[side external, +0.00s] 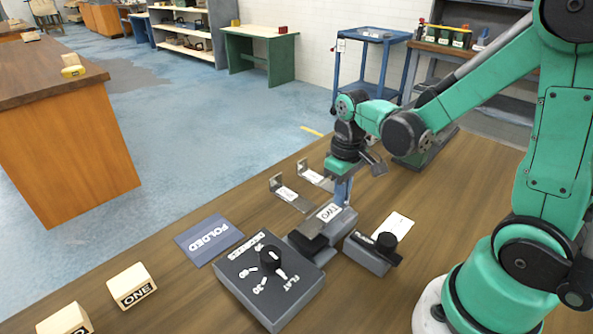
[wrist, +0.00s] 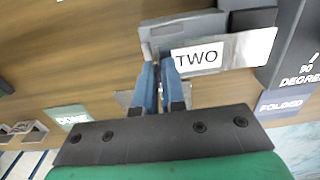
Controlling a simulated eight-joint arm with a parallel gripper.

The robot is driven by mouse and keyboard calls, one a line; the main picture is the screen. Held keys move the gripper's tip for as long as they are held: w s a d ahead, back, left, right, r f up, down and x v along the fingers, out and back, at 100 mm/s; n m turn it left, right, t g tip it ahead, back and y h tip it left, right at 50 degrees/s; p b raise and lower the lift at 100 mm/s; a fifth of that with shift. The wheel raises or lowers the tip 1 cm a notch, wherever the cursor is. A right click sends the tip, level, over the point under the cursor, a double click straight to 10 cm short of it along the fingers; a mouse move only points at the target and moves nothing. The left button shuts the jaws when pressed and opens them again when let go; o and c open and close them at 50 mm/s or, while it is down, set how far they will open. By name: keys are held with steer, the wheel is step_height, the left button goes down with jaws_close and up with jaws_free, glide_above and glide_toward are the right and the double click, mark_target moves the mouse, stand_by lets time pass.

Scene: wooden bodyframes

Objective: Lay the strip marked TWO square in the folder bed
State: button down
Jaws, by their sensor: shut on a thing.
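The strip marked TWO (wrist: 230,52) is a flat metal plate with a white label; it also shows in the side view (side external: 328,211). My gripper (wrist: 160,66) has its blue fingers shut on the strip's left end in the wrist view. In the side view my gripper (side external: 343,190) points down at the strip's far end. The folder (side external: 345,222) is a grey block with a dark bar (side external: 306,243) across its near end. The strip lies over the folder bed, slightly askew to it in the wrist view. Whether it touches the bed is unclear.
A dial box (side external: 268,280) marked FLAT and 90 stands near the folder, left of it. A black-knobbed block (side external: 372,253) is to the right. Bracketed metal strips (side external: 292,198) lie behind. A blue FOLDED mat (side external: 209,240) and a ONE block (side external: 132,287) are left.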

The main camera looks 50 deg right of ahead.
mark_target(323, 223)
steer(key=shift+f, duration=0.55)
stand_by(0.4)
steer(key=c, duration=0.9)
jaws_free()
steer(key=shift+o, duration=0.2)
steer(key=shift+r, duration=2.8)
steer(key=a+r+t, duration=0.4)
steer(key=a+t, duration=0.2)
steer(key=t, duration=0.1)
steer(key=shift+s+r, duration=0.35)
steer(key=shift+s, duration=0.05)
